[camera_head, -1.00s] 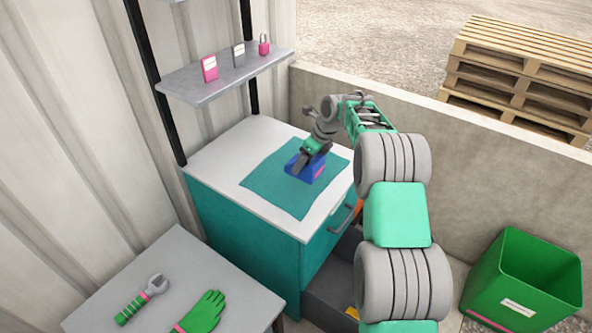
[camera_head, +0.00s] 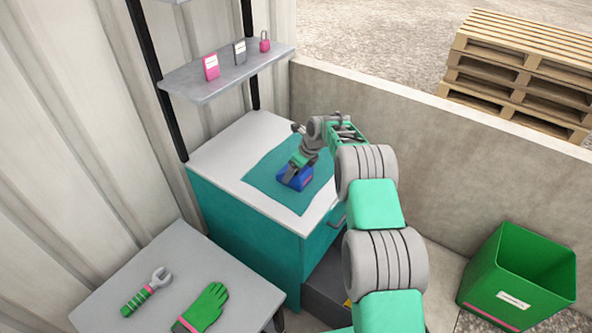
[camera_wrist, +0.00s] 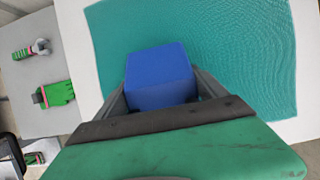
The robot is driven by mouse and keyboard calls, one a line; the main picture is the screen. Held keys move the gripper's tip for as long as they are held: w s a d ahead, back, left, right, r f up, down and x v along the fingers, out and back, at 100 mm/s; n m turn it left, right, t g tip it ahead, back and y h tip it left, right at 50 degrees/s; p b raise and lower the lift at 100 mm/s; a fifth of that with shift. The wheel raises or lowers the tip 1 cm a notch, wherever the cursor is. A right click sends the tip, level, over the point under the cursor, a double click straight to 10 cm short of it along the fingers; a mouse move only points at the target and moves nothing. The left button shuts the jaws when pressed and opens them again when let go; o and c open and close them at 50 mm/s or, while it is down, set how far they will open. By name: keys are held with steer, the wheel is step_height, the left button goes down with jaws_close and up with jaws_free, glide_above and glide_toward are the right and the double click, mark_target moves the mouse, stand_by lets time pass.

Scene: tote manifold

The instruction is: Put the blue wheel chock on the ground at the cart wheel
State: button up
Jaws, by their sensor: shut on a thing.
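The blue wheel chock (camera_head: 295,179) is at the teal mat (camera_head: 262,180) on top of the cabinet in the head view. My gripper (camera_head: 291,172) is shut on it from above. In the wrist view the chock (camera_wrist: 160,77) sits between the two fingers of my gripper (camera_wrist: 161,98), with the mat (camera_wrist: 230,40) behind it. I cannot tell whether the chock still touches the mat. No cart wheel can be made out in these frames.
A grey table (camera_head: 150,262) with a wrench (camera_head: 146,291) and a green glove (camera_head: 203,308) stands at the front left. A shelf (camera_head: 225,77) hangs above the cabinet (camera_head: 245,240). A green bin (camera_head: 520,280) stands at the right by the low wall (camera_head: 430,140).

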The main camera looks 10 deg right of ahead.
steer(key=shift+s+f, duration=0.15)
steer(key=shift+f, duration=0.5)
steer(key=shift+c, duration=1.2)
steer(key=o, duration=1.9)
steer(key=shift+f, duration=0.1)
